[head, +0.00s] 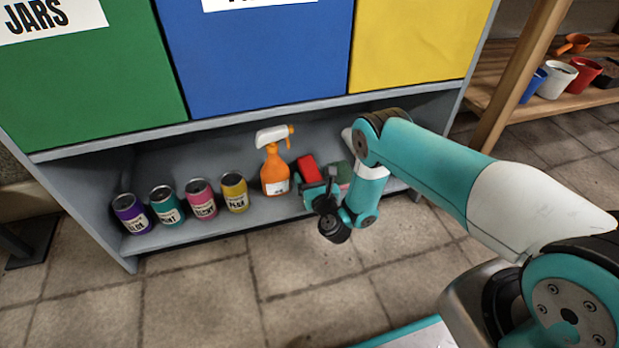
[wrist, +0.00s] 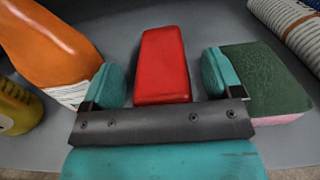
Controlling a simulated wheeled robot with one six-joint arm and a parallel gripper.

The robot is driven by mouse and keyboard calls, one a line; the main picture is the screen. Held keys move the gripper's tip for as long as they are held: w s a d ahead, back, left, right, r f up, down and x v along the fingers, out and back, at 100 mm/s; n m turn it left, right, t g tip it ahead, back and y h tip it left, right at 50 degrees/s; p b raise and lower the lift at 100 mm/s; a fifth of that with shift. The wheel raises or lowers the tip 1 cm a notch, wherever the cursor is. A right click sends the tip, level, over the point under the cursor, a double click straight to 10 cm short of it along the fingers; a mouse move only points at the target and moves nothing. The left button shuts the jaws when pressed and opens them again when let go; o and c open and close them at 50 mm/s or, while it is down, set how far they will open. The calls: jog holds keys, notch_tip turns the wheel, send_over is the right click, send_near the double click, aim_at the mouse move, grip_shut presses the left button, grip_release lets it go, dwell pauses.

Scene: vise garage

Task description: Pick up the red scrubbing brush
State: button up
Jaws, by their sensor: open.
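The red scrubbing brush (head: 308,169) lies on the low grey shelf, partly hidden by my gripper in the head view. In the wrist view the red brush (wrist: 162,66) shows as a long block pointing away from me, between the two teal fingers. My gripper (wrist: 164,82) is open, with one finger on each side of the brush's near end. A gap shows on both sides. The brush's near lower end is hidden behind the dark gripper bar, and its bristles are not visible.
An orange spray bottle (head: 275,170) stands left of the brush. A green and pink sponge (wrist: 262,80) lies close beside the right finger. A rolled striped item (wrist: 290,30) lies behind it. Several labelled cans (head: 201,198) stand further left. Bins sit above the shelf (head: 200,132).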

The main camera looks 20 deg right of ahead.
jog(key=c, duration=1.1)
jog(key=shift+o, duration=0.2)
